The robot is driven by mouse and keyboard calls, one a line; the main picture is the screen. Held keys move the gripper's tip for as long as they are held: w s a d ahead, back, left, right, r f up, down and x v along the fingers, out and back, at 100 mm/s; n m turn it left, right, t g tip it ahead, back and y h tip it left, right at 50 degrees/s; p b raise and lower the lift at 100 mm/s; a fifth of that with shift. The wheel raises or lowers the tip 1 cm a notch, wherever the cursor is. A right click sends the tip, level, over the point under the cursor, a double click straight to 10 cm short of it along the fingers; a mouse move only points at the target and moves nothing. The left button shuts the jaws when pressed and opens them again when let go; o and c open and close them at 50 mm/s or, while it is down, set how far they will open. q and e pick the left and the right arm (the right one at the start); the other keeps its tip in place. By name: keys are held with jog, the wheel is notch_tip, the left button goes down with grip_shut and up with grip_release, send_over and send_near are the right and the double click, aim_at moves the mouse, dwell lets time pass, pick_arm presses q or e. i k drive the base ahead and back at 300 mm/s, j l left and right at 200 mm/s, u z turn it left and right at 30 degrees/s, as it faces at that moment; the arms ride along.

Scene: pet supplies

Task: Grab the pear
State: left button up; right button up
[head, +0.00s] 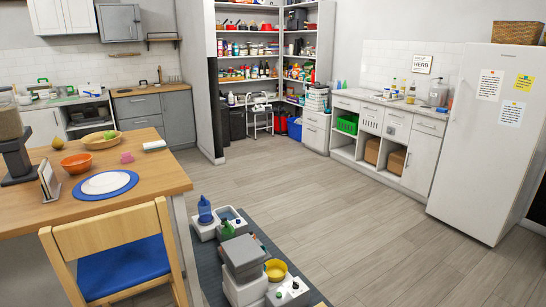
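No fruit is clear enough here to name as the pear for certain. A small rounded yellow-brown fruit (57,143) sits on the wooden table (150,172) at the left, behind an orange bowl (76,162). A small green item (109,135) shows in the shallow woven basket (92,142) farther back on the same table. Either could be the pear; both are too small to tell. Neither of my grippers shows in the head view.
A blue placemat with a white plate (104,183) lies near the table's front edge. A wooden chair (112,245) blocks that side. Pet supplies, including a yellow bowl (276,270), stand on a dark mat (270,248) right of the table. The floor (350,215) farther right is clear.

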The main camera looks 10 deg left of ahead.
aim_at(57, 143)
jog(key=i+l+z, duration=0.3)
jog(key=z, duration=0.2)
jog(key=i+l+z, duration=0.15)
jog(key=i+z, duration=0.6)
jog(key=z, duration=0.2)
jog(key=i+l+z, duration=0.1)
jog(key=i, duration=1.5)
jog(key=i+u, duration=0.8)
jog(key=i+l+u, duration=0.2)
jog(key=i+u, duration=0.2)
jog(key=i+j+u, duration=0.2)
jog(key=i+u, duration=0.3)
jog(key=i+j+u, duration=0.15)
jog(key=i+u, duration=0.15)
jog(key=u, duration=0.2)
jog(key=i+l+u, duration=0.1)
jog(key=i+u, duration=0.6)
jog(key=i, duration=4.35)
jog(key=i+u, duration=0.45)
jog(key=i, duration=0.25)
jog(key=i+l+u, duration=0.2)
jog(key=i+u, duration=0.25)
jog(key=i, duration=0.2)
jog(key=i+j+u, duration=0.15)
jog(key=u, duration=0.25)
jog(key=i+u, duration=0.65)
jog(key=u, duration=0.15)
jog(key=i+u, duration=0.35)
jog(key=k+l, duration=0.05)
jog(key=k, duration=0.05)
